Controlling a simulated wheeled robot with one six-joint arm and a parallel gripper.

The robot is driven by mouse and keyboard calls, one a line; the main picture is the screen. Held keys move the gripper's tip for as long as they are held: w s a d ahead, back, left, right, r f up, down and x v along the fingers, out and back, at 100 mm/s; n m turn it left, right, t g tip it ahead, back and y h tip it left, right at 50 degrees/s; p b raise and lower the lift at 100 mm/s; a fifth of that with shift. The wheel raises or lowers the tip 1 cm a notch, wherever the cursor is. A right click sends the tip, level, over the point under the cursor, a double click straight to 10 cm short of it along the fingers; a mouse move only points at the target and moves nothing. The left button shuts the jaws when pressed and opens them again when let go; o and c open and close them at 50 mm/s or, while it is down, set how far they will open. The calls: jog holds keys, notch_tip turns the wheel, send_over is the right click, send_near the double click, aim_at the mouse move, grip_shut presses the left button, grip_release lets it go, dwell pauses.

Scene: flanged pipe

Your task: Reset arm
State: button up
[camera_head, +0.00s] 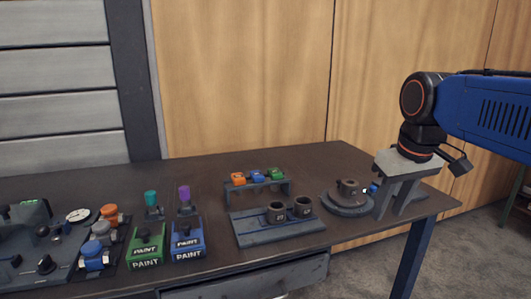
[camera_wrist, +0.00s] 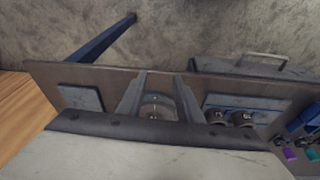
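My gripper (camera_head: 393,208) points down at the right end of the dark table. Its two grey fingers stand apart, with nothing seen held between them. The flanged pipe (camera_head: 348,197), a dark round base with a short upright stub, stands just left of the fingers in the head view. In the wrist view a round grey part (camera_wrist: 155,104), which looks like the flange, shows between the spread fingers (camera_wrist: 160,80). The gripper body hides its near part. I cannot tell whether a finger touches it. A small blue piece (camera_head: 373,188) shows beside the fingers.
A grey tray (camera_head: 255,235) with two dark cups sits left of the flange. A rack (camera_head: 258,187) with orange, blue and green pieces stands behind it. Paint boxes (camera_head: 187,240) and control gear (camera_head: 45,250) fill the left. A flat grey plate (camera_wrist: 80,98) lies at the table's end.

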jog(key=s+d+f+m+t, duration=0.1)
jog(key=s+f, duration=0.5)
jog(key=f, duration=0.2)
jog(key=s+f+m, duration=0.1)
jog(key=s+f, duration=0.5)
jog(key=f, duration=0.3)
jog(key=shift+s+d+m+t, duration=0.25)
jog(key=shift+d+m+t, duration=0.05)
jog(key=shift+d+t, duration=0.1)
jog(key=shift+r, duration=0.1)
dwell(0.4)
